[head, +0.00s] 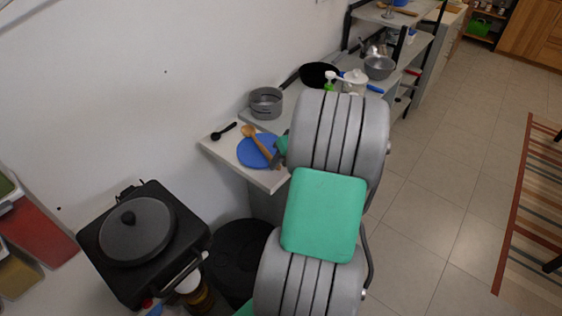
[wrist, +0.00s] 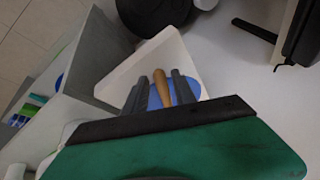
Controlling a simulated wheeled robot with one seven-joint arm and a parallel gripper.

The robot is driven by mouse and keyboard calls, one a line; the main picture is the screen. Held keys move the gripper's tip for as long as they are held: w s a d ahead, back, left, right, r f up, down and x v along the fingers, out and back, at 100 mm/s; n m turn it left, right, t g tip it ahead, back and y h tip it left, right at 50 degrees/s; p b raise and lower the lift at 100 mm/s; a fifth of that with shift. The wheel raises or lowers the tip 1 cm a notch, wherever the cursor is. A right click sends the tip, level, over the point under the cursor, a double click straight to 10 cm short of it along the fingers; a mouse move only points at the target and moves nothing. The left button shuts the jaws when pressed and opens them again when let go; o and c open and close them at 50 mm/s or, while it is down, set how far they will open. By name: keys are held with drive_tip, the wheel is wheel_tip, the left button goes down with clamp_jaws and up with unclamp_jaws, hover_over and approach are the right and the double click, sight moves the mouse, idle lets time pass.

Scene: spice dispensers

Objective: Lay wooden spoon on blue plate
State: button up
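The blue plate (head: 251,158) lies on the white counter end in the head view; part of it shows between my fingers in the wrist view (wrist: 154,101). The wooden spoon (head: 258,143) lies across the plate, its bowl past the plate's far left rim and its handle running toward my gripper. In the wrist view the spoon (wrist: 162,88) shows between my fingers, with blue visible on both sides. My gripper (head: 277,158) is at the plate's right edge, partly hidden by my arm; in the wrist view its fingers (wrist: 163,90) are apart. Whether the spoon touches the plate is unclear.
A black ladle (head: 223,131) and a grey pot (head: 266,103) are near the plate. A black frying pan (head: 319,75) and a metal bowl (head: 379,67) stand further along. A lidded black cooker (head: 137,232) stands front left.

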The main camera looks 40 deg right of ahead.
drive_tip(key=shift+o, duration=0.7)
drive_tip(key=shift+s+d+r, duration=0.1)
drive_tip(key=shift+r, duration=0.25)
drive_tip(key=v, duration=1.1)
drive_tip(key=w+a+r+n+g, duration=0.1)
drive_tip(key=w+a, duration=0.1)
drive_tip(key=a, duration=0.7)
drive_tip(key=w+a+n, duration=0.1)
drive_tip(key=w+a, duration=0.2)
drive_tip(key=a, duration=0.6)
drive_tip(key=s+a+f+h, duration=0.1)
drive_tip(key=s+a, duration=0.3)
drive_tip(key=a, duration=0.2)
drive_tip(key=s+a+f+n, duration=0.1)
drive_tip(key=s+a, duration=0.2)
drive_tip(key=a, duration=0.4)
drive_tip(key=shift+s+h, duration=0.35)
drive_tip(key=shift+h, duration=0.05)
drive_tip(key=shift+a+f, duration=0.1)
drive_tip(key=shift+a, duration=0.1)
